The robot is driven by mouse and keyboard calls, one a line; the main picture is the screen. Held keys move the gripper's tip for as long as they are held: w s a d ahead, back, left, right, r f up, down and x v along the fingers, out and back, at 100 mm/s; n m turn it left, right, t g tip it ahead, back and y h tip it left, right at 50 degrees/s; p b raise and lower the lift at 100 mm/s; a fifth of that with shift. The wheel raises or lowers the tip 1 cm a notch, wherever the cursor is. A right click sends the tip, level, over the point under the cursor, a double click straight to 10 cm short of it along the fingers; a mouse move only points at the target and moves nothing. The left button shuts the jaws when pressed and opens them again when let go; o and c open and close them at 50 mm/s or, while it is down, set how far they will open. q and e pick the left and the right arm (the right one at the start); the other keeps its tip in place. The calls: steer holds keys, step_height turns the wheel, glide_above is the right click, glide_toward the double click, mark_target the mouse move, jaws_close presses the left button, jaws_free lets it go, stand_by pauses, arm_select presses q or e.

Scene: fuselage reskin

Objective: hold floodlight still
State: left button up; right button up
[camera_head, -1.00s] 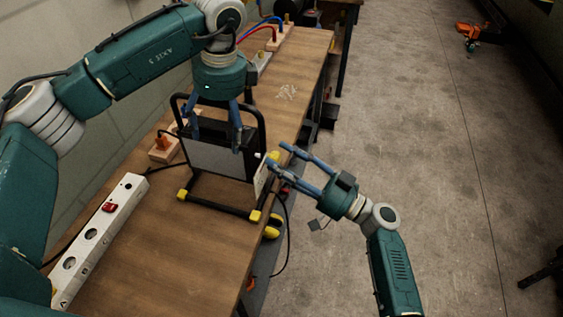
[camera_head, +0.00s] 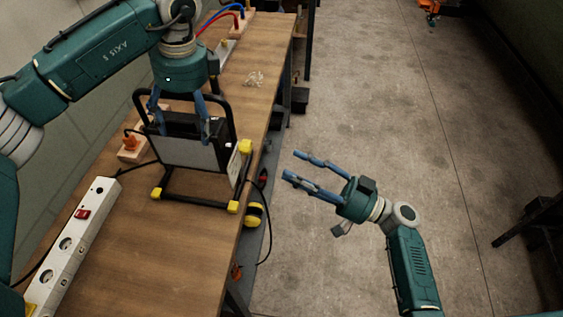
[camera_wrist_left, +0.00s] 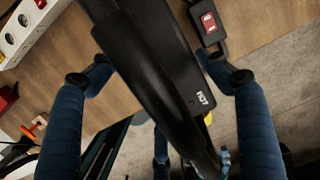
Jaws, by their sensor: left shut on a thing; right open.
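The floodlight (camera_head: 190,152), with a pale panel, a black frame and yellow feet, stands upright on the wooden bench. My left gripper (camera_head: 180,125) reaches down over its top, with blue fingers shut on it. In the left wrist view, the fingers flank the black housing (camera_wrist_left: 160,75), which bears a "HOT" label. My right gripper (camera_head: 291,164) is open and empty, to the right of the floodlight and beyond the bench edge, apart from it.
A white power strip (camera_head: 72,240) with a red switch lies at the bench's left. A black cable (camera_head: 268,220) hangs off the bench's right edge. The concrete floor to the right is mostly clear.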

stand_by(0.4)
arm_select(q)
steer(key=o, duration=2)
